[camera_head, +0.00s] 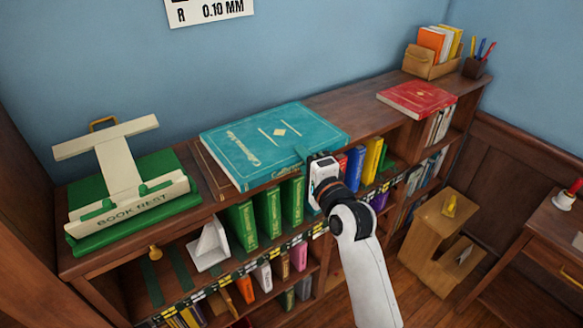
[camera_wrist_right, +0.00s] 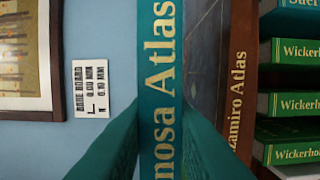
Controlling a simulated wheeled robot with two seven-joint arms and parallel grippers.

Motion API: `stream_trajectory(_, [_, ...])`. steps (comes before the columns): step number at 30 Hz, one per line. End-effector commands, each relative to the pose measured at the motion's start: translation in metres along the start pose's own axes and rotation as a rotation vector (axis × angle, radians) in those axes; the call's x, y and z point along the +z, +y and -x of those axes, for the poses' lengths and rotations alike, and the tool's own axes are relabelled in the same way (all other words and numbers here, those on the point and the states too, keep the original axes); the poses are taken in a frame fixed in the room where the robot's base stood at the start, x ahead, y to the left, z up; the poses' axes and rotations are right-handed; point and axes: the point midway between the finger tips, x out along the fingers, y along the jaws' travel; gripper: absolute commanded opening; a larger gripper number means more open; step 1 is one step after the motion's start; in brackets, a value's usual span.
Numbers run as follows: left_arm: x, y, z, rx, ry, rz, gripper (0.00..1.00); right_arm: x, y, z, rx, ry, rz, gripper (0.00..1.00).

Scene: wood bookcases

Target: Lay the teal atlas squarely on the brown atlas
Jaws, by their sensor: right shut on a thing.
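The teal atlas (camera_head: 270,135) is above the bookcase top, cover up, in the head view. My right gripper (camera_head: 309,160) is shut on its near edge, towards the right end. In the right wrist view the teal spine (camera_wrist_right: 160,75) runs between my two teal fingers. The brown atlas (camera_head: 206,172) is mostly hidden under the teal one; a strip shows past its left side. Its spine (camera_wrist_right: 240,75) shows in the right wrist view, with part of its dark cover between the two spines, so the teal atlas seems raised off it. My left gripper is not in view.
A cream book rest (camera_head: 118,168) on a green base stands at the left of the top. A red book (camera_head: 417,98), a wooden box (camera_head: 432,63) and a pen cup (camera_head: 475,68) are at the right. Green books (camera_head: 268,212) stand on the shelf below. A stool (camera_head: 437,230) is on the floor.

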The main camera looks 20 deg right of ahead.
Motion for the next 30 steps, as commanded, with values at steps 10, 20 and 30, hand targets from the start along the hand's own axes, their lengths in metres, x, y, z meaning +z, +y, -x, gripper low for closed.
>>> stream_trajectory(10, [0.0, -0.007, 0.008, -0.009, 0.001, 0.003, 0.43, 0.0, -0.029, 0.0, 0.01, -0.001, -0.001, 0.0])
stream_trajectory(20, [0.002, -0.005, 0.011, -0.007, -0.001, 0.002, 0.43, 0.0, -0.053, 0.0, 0.015, -0.001, -0.003, 0.0])
stream_trajectory(30, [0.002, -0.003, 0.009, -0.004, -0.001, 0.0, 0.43, 0.0, -0.06, 0.001, 0.003, -0.001, -0.002, 0.28])
